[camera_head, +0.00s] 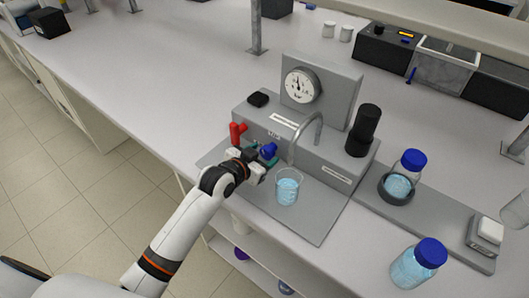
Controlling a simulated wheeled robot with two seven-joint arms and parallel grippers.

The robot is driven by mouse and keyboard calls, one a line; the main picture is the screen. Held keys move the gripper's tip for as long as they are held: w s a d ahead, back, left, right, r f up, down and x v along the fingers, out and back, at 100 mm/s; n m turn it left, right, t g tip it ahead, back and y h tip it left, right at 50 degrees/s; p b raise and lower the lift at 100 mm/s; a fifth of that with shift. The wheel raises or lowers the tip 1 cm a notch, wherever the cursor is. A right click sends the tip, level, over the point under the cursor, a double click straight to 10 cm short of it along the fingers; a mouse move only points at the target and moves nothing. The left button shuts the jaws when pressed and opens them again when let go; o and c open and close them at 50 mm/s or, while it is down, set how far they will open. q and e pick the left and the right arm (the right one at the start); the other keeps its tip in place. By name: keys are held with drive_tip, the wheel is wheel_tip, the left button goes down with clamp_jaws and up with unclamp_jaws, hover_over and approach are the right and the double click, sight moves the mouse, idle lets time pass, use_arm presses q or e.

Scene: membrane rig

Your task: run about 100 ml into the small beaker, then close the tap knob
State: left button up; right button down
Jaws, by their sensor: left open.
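The small beaker (288,188) stands upright on the rig's grey base plate (312,220), under the curved metal spout (309,125). It holds pale blue liquid; I cannot read its level against any marks. A blue knob (269,150) sits low on the front of the grey rig, left of the spout; I take it for the tap knob. My left gripper (261,160) is open at the blue knob, left of the beaker. The jaws partly hide the area around the knob, and I cannot tell whether they touch it. My right gripper is not in view.
A red handle (237,133) stands close behind my left gripper. The rig carries a pressure gauge (299,86) and a black cylinder (364,131). Blue-capped bottles stand at right, one in a dark ring (396,189), one near the bench edge (418,263).

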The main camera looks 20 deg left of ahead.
use_arm(q)
drive_tip(key=shift+w+d+f, duration=0.1)
drive_tip(key=shift+w+f, duration=0.05)
drive_tip(key=shift+w, duration=0.25)
drive_tip(key=shift+w+d+f, duration=0.1)
drive_tip(key=shift+w, duration=0.05)
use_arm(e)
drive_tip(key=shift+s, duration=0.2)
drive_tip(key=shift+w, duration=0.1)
